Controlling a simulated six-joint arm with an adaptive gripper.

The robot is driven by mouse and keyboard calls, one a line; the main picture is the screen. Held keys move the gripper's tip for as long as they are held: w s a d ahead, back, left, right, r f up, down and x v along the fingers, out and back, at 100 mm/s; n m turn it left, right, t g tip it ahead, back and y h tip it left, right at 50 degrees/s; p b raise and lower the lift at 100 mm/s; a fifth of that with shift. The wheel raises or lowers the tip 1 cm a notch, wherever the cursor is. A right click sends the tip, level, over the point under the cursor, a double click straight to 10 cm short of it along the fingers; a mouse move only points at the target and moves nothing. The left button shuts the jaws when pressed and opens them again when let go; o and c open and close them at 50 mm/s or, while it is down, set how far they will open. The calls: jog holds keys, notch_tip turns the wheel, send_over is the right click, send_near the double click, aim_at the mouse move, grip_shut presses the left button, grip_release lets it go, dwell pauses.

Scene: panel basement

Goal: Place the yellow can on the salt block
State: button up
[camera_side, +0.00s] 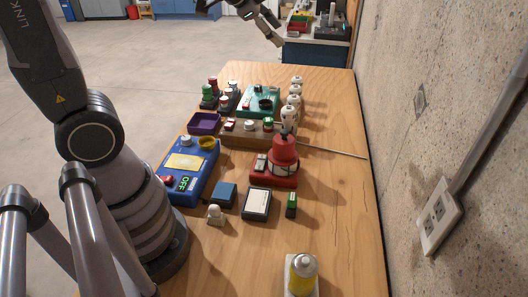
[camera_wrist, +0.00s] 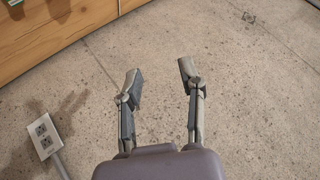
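The yellow can (camera_side: 302,278) stands upright near the front edge of the wooden table in the side view, with a pale cap on top. A white slab (camera_side: 289,285), which looks like the salt block, shows around and under the can. The can appears to stand on it, though the contact is hidden. My gripper (camera_side: 268,25) is at the top of the side view, beyond the table's far end and far from the can. In the wrist view my gripper (camera_wrist: 160,75) is open, with nothing between its fingers. Neither can nor slab shows there.
The wooden table (camera_side: 335,225) holds a blue panel (camera_side: 207,160), a red device (camera_side: 283,153), a green panel (camera_side: 258,101), a purple tray (camera_side: 204,123) and several small blocks. A thin rod (camera_side: 335,152) lies toward the right edge. A concrete wall (camera_side: 430,110) runs along the right.

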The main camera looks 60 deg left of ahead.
jog(key=s+r+n+g, duration=0.1)
jog(key=s+n+g, duration=0.2)
jog(key=s, duration=1.7)
jog(key=n, duration=0.4)
jog(key=shift+s+d+r+n+g+h, duration=0.25)
jog(key=shift+s+d+n+g+h, duration=0.05)
jog(key=shift+s+d+n+g, duration=0.1)
